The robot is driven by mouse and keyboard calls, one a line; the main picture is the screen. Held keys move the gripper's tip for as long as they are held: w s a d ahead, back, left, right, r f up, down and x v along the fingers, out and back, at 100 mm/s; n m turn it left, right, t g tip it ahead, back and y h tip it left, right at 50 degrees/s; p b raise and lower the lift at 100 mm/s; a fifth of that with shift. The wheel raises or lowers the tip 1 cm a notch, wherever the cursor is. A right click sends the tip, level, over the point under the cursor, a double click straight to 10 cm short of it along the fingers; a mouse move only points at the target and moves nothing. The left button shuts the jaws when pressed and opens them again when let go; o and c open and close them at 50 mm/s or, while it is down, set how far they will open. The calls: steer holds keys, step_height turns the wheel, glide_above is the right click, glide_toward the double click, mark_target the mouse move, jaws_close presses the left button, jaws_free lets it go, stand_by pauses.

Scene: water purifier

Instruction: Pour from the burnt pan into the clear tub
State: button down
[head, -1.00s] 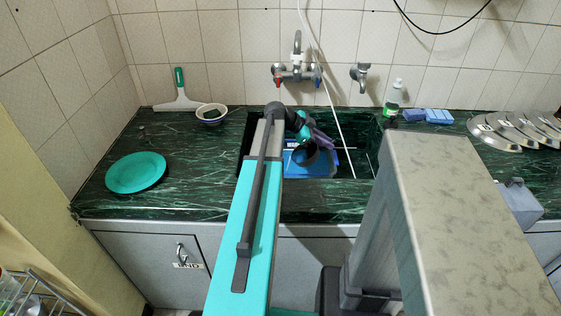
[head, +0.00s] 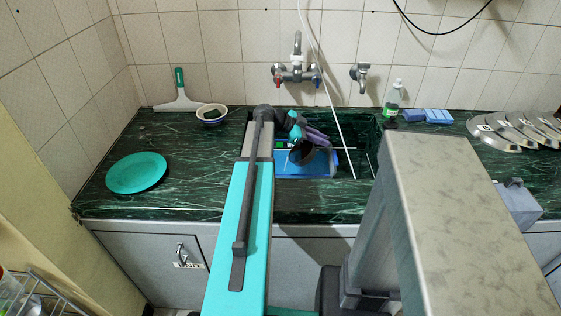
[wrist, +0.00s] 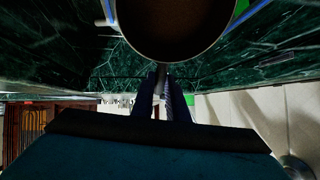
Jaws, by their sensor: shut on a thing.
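The burnt pan (head: 302,154) is a small dark round vessel held over the sink; the wrist view shows its brown inside and pale rim (wrist: 180,22). My gripper (wrist: 162,80) is shut on the pan's thin handle, with the pan beyond the fingertips. In the head view my gripper (head: 317,139) shows as purple fingers just above and right of the pan. A blue box-like thing (head: 318,168) lies in the sink below the pan. I cannot make out a clear tub for certain. My arm hides the left part of the sink.
A teal plate (head: 136,173) lies on the left counter. A bowl (head: 211,114) and a squeegee (head: 179,95) stand behind it. The tap (head: 297,73) and a white hose (head: 333,100) are above the sink. A bottle (head: 393,97), blue sponges (head: 428,116) and metal lids (head: 510,131) are right.

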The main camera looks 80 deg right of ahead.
steer(key=shift+w+a+r+g+h+p, duration=0.1)
steer(key=shift+w+r+g+h+p, duration=0.05)
steer(key=shift+w+r+g+p, duration=0.8)
steer(key=shift+w+a+r+g+h+p, duration=0.15)
steer(key=shift+w+r+g+p, duration=0.25)
steer(key=shift+w+r+g, duration=0.5)
stand_by(0.9)
steer(key=shift+w+a+r+n+g+h+p, duration=0.15)
steer(key=shift+w+r+n+g+p, duration=0.15)
steer(key=shift+w+p, duration=0.35)
steer(key=shift+w+d+r+n+g+h+p, duration=0.15)
steer(key=shift+w+g+p, duration=0.2)
steer(key=shift+w+p, duration=0.3)
steer(key=shift+w+a+r+g+p, duration=0.2)
steer(key=shift+w+r+g+p, duration=0.4)
steer(key=shift+w+r+p, duration=0.3)
steer(key=shift+s+f, duration=0.15)
steer(key=shift+f, duration=0.05)
steer(key=s+f+t+b, duration=0.1)
steer(key=s+b, duration=0.1)
steer(key=s+f+t+b, duration=0.2)
steer(key=b, duration=0.1)
steer(key=shift+s+d+f+m+t, duration=0.1)
steer(key=shift+d+f+m+t, duration=0.1)
steer(key=shift+m+t, duration=0.15)
steer(key=shift+s, duration=0.1)
stand_by(0.6)
